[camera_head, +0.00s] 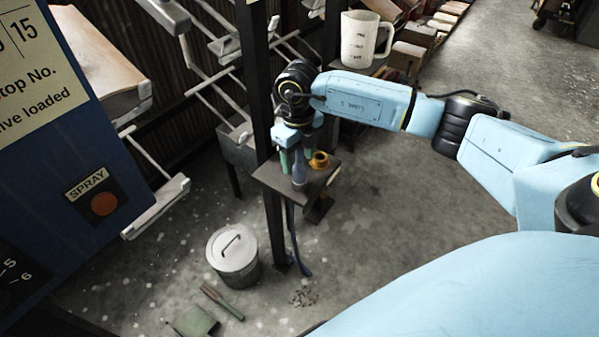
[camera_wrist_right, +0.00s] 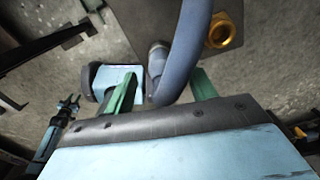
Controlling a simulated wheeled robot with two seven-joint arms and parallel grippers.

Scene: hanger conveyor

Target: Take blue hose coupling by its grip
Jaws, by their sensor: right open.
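The blue hose coupling (camera_head: 299,174) stands roughly upright at a small dark shelf (camera_head: 270,179) fixed to a post. Its hose hangs below the shelf. My right gripper (camera_head: 298,158) points down over it, with its green fingers on either side of the coupling's upper part. In the right wrist view, the blue hose (camera_wrist_right: 190,40) curves between the open green fingers (camera_wrist_right: 165,88), and a grey-blue collar (camera_wrist_right: 157,56) shows by the shelf. I cannot tell whether either finger touches it. My left gripper is not in view.
A brass fitting (camera_head: 319,160) sits on the shelf close to the right finger; it also shows in the wrist view (camera_wrist_right: 222,30). The dark post (camera_head: 270,120) stands close left. A blue panel (camera_head: 70,150), a lidded pot (camera_head: 232,256) and a jug (camera_head: 362,40) are around.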

